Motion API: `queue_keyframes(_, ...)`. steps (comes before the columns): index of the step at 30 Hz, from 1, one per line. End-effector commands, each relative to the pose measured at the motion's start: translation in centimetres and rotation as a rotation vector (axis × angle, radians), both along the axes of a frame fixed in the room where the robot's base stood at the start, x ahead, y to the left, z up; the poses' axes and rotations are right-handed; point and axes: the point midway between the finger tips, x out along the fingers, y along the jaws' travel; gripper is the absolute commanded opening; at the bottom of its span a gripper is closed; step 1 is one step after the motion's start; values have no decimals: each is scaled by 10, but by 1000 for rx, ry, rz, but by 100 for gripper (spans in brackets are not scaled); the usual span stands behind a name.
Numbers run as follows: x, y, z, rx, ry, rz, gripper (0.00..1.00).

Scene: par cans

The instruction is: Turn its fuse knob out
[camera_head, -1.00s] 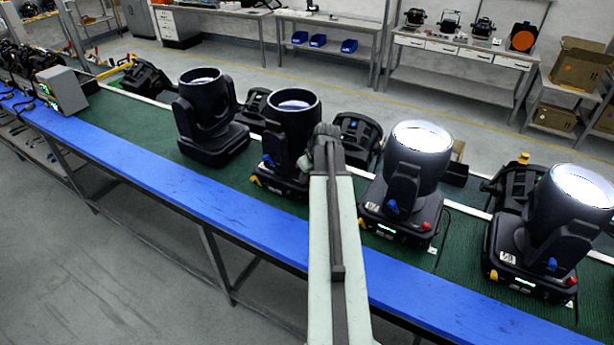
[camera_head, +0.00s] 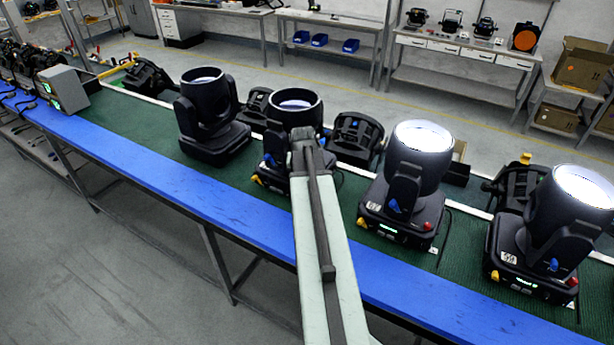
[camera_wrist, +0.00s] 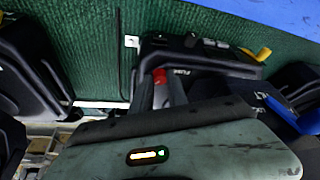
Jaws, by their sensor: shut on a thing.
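The par can (camera_head: 295,106) with a dim lens is second from left in the head view. Its black base panel (camera_wrist: 205,57) shows in the wrist view with a "FUSE" label. A red fuse knob (camera_wrist: 160,75) sits beside the label. My gripper (camera_wrist: 159,88) is at the panel with its fingers either side of the red knob, shut on it. In the head view, my arm's end covers the front of this can's base, so the knob and fingertips are hidden there. Whether the knob has turned cannot be told.
Two lit cans, one nearer (camera_head: 415,165) and one at far right (camera_head: 566,215), stand to the right. A dim can (camera_head: 207,115) stands to the left. A blue edge strip (camera_head: 160,185) runs along the green bench. A yellow lever (camera_wrist: 257,54) protrudes from the panel.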

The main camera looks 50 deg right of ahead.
Motion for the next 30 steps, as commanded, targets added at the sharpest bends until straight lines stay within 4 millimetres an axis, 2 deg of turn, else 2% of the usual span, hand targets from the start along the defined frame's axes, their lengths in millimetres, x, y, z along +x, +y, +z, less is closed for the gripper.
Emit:
queue_keyframes(18, 0, 3, -1, 6, 2, -43, 0)
queue_keyframes(19, 1, 3, -1, 6, 2, -43, 22)
queue_keyframes(21, 0, 3, -1, 6, 2, -43, 41)
queue_keyframes(30, 1, 2, 0, 3, 1, -42, 41)
